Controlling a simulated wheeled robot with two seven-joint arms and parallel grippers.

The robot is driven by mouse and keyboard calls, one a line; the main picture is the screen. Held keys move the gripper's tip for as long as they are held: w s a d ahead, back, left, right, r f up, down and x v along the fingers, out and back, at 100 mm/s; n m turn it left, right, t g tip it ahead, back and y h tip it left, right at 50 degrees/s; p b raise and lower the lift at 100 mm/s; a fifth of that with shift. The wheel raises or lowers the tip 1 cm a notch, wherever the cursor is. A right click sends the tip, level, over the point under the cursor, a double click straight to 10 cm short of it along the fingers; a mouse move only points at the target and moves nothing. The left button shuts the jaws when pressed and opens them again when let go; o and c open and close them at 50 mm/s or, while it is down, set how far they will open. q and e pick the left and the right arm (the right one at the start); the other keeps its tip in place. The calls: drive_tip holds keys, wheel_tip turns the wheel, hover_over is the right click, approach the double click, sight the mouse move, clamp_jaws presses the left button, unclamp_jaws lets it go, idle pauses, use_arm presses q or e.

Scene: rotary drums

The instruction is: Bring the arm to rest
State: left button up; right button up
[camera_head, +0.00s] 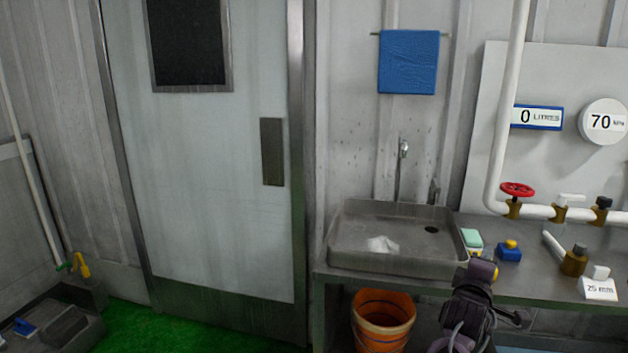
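My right gripper (482,272) is at the lower right, dark, in front of the bench edge just right of the sink. My dark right arm comes up to it from the bottom of the picture. Its fingers are small and dark here, so I cannot tell whether they are open or shut. I see nothing clearly held in it. My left arm and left gripper are not in view.
A metal sink (350,257) sits on the bench (530,279), with an orange bucket (383,322) below. A sponge (471,238), blue item (509,254), brass fitting (574,262) and 25 mm label (599,288) lie right. Red valve (517,189) and pipes stand behind. Green floor (190,332) is clear.

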drive_tip(key=s+a+f+m+g+y, duration=0.1)
drive_tip(key=s+f+g+y, duration=0.2)
drive_tip(key=f, duration=1.6)
drive_tip(key=s+a+f+g+y, duration=0.15)
drive_tip(key=s+f, duration=0.35)
drive_tip(key=f, duration=1.3)
drive_tip(key=s+a+f+m+g+y, duration=0.2)
drive_tip(key=s+a+f+g+y, duration=0.1)
drive_tip(key=s+f, duration=1.5)
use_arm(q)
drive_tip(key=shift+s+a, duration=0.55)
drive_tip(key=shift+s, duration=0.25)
use_arm(e)
drive_tip(key=s+a+f+m+g+y, duration=0.1)
drive_tip(key=s+f, duration=0.3)
drive_tip(key=s, duration=0.6)
drive_tip(key=s+a+f+m+g+y, duration=0.1)
drive_tip(key=s+a+f+m+g, duration=0.1)
drive_tip(key=s, duration=0.8)
drive_tip(key=s+a+f+m+g+y, duration=0.1)
drive_tip(key=s+a+f+m+g, duration=0.1)
drive_tip(key=s+a+f, duration=0.3)
drive_tip(key=s+f+g, duration=0.1)
drive_tip(key=s+f, duration=0.2)
drive_tip(key=s, duration=0.2)
drive_tip(key=shift+s, duration=0.3)
